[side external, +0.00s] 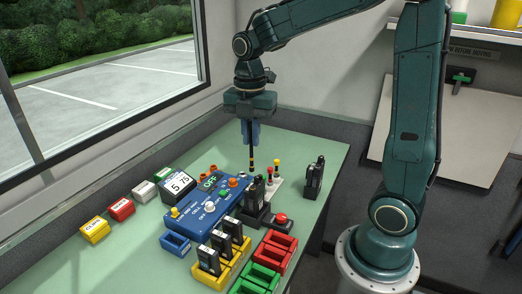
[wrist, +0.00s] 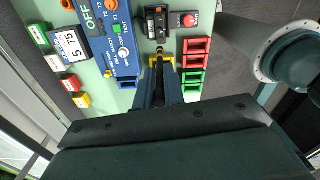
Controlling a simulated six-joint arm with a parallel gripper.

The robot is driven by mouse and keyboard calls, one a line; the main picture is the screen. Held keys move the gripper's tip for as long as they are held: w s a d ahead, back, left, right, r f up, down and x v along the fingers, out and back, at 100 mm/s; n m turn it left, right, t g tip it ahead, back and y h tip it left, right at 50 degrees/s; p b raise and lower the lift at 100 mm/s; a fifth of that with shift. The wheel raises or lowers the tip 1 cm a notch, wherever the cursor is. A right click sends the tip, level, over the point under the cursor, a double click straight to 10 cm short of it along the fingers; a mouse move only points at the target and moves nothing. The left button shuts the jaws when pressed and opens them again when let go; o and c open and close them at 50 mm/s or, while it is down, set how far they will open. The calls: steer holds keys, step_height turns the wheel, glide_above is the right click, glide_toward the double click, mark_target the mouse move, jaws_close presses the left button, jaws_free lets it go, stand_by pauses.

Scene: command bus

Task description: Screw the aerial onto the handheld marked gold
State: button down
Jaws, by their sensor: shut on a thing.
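In the wrist view my gripper's fingers (wrist: 157,82) partly hide what lies below. A black handheld (side external: 257,190) stands upright in a dark holder beside the blue panel, just below the aerial's lower end; I cannot tell whether they touch. It also shows in the wrist view (wrist: 155,22). A second black handheld (side external: 314,180) stands alone at the right. I cannot read a gold mark on either.
The blue panel (side external: 190,219) reads OFF. A yellow rack (side external: 227,273) holds several black units. Red trays (side external: 277,250) and green trays (side external: 262,277) lie near it, with a red button (side external: 281,218) behind. Thin yellow- and red-topped pieces stand near the holder. Coloured blocks line the left.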

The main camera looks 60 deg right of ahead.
mark_target(252, 166)
steer(key=shift+s+f, duration=0.1)
steer(key=shift+f, duration=0.15)
steer(key=shift+f, duration=1.65)
steer(key=shift+f, duration=0.6)
stand_by(2.5)
steer(key=c, duration=1.1)
jaws_free()
steer(key=n, duration=1.2)
steer(key=shift+n, duration=0.3)
